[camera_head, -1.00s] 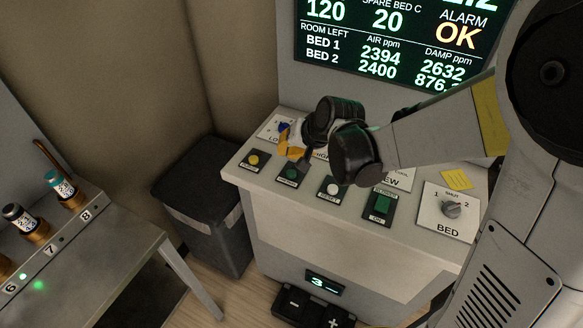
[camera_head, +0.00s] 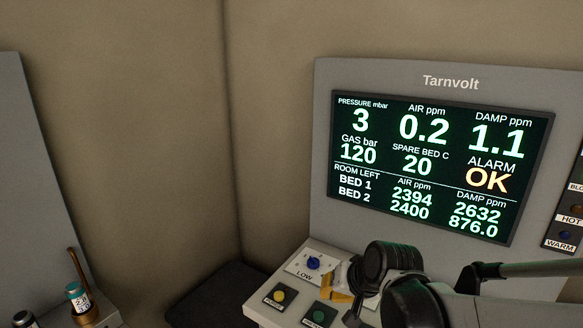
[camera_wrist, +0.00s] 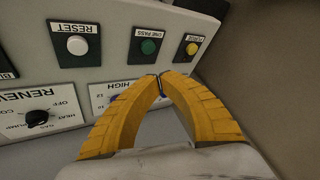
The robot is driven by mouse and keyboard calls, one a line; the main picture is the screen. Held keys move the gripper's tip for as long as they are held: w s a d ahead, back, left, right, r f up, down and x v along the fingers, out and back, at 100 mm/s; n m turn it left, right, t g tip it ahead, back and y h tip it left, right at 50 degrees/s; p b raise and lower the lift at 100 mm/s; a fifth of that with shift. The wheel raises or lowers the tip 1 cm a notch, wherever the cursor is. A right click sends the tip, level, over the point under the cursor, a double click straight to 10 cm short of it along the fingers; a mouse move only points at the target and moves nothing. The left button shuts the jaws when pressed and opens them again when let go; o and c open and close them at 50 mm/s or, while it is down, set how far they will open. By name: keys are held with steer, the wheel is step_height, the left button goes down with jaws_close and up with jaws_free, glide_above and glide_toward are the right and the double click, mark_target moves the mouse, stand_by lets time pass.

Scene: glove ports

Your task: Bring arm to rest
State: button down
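My gripper (camera_wrist: 159,82) has two curved yellow fingers whose dark tips meet in the wrist view, with no object visible between them. In the head view, the yellow fingers (camera_head: 327,284) are just right of the blue LOW knob (camera_head: 313,263) and apart from it in the picture. My dark wrist and arm cover much of the console top to the right. In the wrist view, the fingers are in front of the plate marked HIGH (camera_wrist: 101,91), and partly hide it and its knob. I cannot tell whether the tips touch the panel.
The console carries a yellow button (camera_wrist: 192,48), a green button (camera_wrist: 148,47), a white RESET button (camera_wrist: 77,46) and the RENEW dial (camera_wrist: 37,118). The screen (camera_head: 440,165) behind reads ALARM OK. A dark bin (camera_head: 215,300) and a rack with vials (camera_head: 78,298) stand to the left.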

steer(key=s+d+r+n+h+b, duration=0.1)
steer(key=s+d, duration=0.3)
steer(key=s, duration=0.4)
steer(key=s+d+r+h+b, duration=0.1)
steer(key=s+d+h, duration=0.1)
steer(key=s+d, duration=0.3)
steer(key=s, duration=0.4)
steer(key=shift+s+d+n+t+b, duration=0.15)
steer(key=shift+s+n+t+b, duration=0.15)
steer(key=shift+n+t+b, duration=0.1)
stand_by(1.1)
